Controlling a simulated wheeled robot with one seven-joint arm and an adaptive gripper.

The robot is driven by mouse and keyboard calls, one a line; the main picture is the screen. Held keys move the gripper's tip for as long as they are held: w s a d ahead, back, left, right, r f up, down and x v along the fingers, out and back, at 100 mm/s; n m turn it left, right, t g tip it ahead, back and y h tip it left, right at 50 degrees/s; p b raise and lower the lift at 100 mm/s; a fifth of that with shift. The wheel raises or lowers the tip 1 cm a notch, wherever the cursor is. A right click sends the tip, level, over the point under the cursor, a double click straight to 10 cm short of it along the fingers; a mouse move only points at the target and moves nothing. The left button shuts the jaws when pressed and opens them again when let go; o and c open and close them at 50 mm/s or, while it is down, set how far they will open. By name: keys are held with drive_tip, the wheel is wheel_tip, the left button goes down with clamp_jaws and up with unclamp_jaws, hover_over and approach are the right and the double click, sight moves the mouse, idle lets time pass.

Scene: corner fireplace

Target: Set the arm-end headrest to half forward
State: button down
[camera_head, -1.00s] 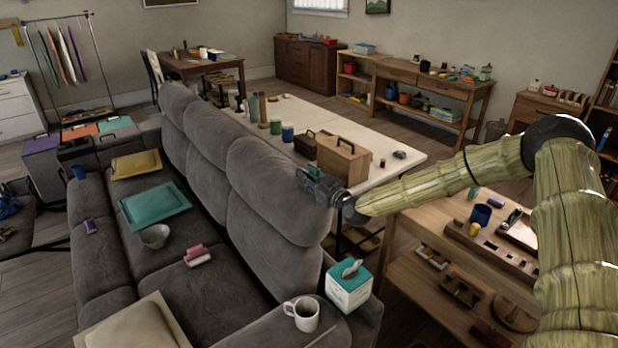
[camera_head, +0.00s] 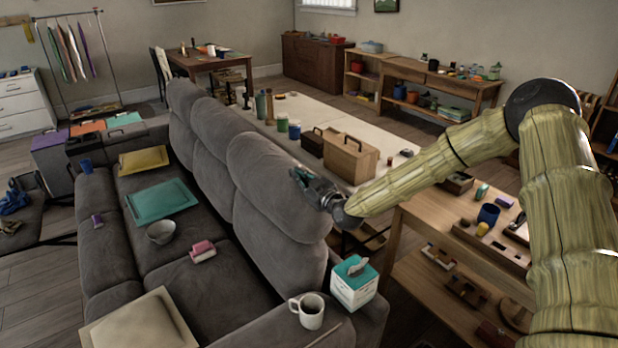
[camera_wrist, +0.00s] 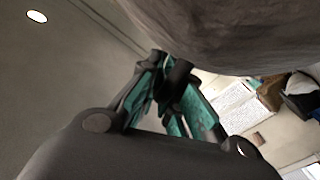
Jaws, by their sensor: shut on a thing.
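The grey sofa has several padded headrests along its back. The arm-end headrest (camera_head: 268,185) is the nearest one, beside the sofa arm with the mug and tissue box. It stands raised and leans slightly; its exact angle is hard to judge. My gripper (camera_head: 298,180) is at its upper right edge, reaching in from the right. In the wrist view the headrest's grey fabric (camera_wrist: 230,30) fills the top, and my gripper's teal-padded fingers (camera_wrist: 166,85) are close together just under it. The gripper is shut on the headrest's edge, though the contact itself is partly hidden.
A white mug (camera_head: 307,311) and a tissue box (camera_head: 352,286) stand on the near sofa arm. A long pale table (camera_head: 330,125) with a wooden box (camera_head: 347,158) runs behind the sofa. A wooden workbench (camera_head: 430,225) is under my arm. Trays and a bowl lie on the seats.

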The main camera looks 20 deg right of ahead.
drive_tip(key=shift+s+a+n+b, duration=0.25)
drive_tip(key=shift+s+a+n, duration=0.1)
drive_tip(key=shift+a, duration=0.45)
drive_tip(key=shift+s+a+n+b, duration=0.2)
drive_tip(key=shift+a+n, duration=0.15)
drive_tip(key=shift+a, duration=0.4)
drive_tip(key=c, duration=1.6)
unclamp_jaws()
drive_tip(key=shift+o, duration=0.4)
drive_tip(key=v, duration=1.2)
drive_tip(key=shift+d, duration=0.1)
